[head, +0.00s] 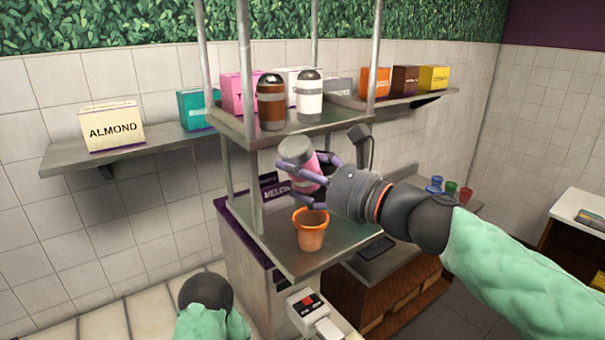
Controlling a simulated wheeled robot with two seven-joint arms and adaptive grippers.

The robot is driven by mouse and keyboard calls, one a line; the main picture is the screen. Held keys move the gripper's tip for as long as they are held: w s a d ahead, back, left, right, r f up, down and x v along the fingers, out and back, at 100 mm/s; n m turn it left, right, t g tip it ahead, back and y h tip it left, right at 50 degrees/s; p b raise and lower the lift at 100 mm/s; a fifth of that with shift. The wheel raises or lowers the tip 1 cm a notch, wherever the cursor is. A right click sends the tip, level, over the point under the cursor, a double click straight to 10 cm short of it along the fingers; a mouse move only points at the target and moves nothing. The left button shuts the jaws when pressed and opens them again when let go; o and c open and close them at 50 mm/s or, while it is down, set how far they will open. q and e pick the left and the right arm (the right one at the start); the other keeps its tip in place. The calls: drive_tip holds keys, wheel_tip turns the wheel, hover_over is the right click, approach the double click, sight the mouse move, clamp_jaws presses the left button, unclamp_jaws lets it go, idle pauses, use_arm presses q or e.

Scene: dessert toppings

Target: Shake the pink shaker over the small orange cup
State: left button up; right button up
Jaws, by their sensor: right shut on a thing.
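The pink shaker (304,178) with a grey cap is held by my right gripper (318,178), whose purple fingers are closed around it. The shaker is tilted, its grey cap end toward the upper left. It is above the small orange cup (311,232), with a gap between them. The cup stands upright on the lower metal shelf (285,262). My right gripper's lower finger is close above the cup's rim. My left arm shows only as a dark joint and green sleeve at the bottom; its gripper is out of view.
The upper metal shelf (262,138) holds a brown shaker (271,104) and a white shaker (309,98). Metal posts frame the stand. Boxes, including an almond box (111,127), sit on wall shelves. Several small coloured cups (450,188) stand at the right.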

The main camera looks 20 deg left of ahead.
sight(303, 139)
drive_tip(key=shift+r, duration=0.1)
idle(0.3)
drive_tip(key=shift+r+p, duration=3.45)
drive_tip(key=shift+r, duration=0.3)
drive_tip(key=shift+f, duration=0.15)
wheel_tip(303, 139, down, 8)
drive_tip(key=b, duration=0.8)
drive_tip(key=shift+r+p, duration=3.85)
drive_tip(key=shift+r, duration=0.3)
